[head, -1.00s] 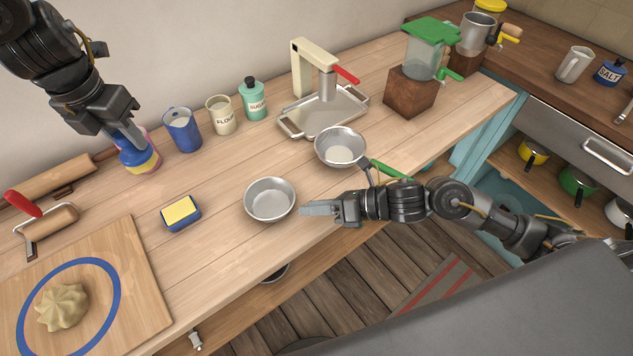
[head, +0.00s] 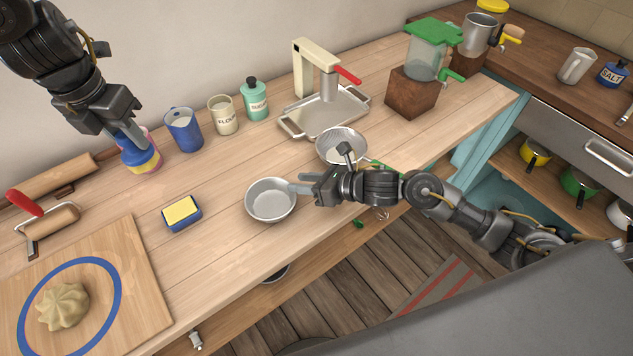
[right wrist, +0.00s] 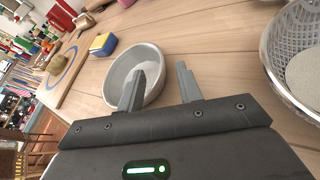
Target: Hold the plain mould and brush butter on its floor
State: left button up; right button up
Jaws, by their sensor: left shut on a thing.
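The plain mould (head: 270,200), a round grey metal bowl, stands upright on the worktop and looks empty; it also shows in the right wrist view (right wrist: 118,78). My right gripper (head: 298,188) is open at its right rim. In the right wrist view one finger overlaps the mould and the other is outside it, with the rim between the fingertips (right wrist: 160,82); contact cannot be told. My left gripper (head: 140,142) is shut at the top of a blue pot with a yellow band (head: 142,160). What it grips is hidden by its fingers. No brush or butter is clearly visible.
A perforated bowl (head: 338,142) with pale contents stands close behind my right gripper. A yellow-and-blue sponge (head: 181,213) lies left of the mould. A blue jug (head: 183,130) stands beside the pot. Dough rests on a board (head: 150,300) at front left. Worktop between sponge and mould is clear.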

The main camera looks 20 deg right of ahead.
aim_at(285, 181)
jog(key=shift+x, duration=2.55)
jog(key=shift+c, duration=0.4)
grip_shut()
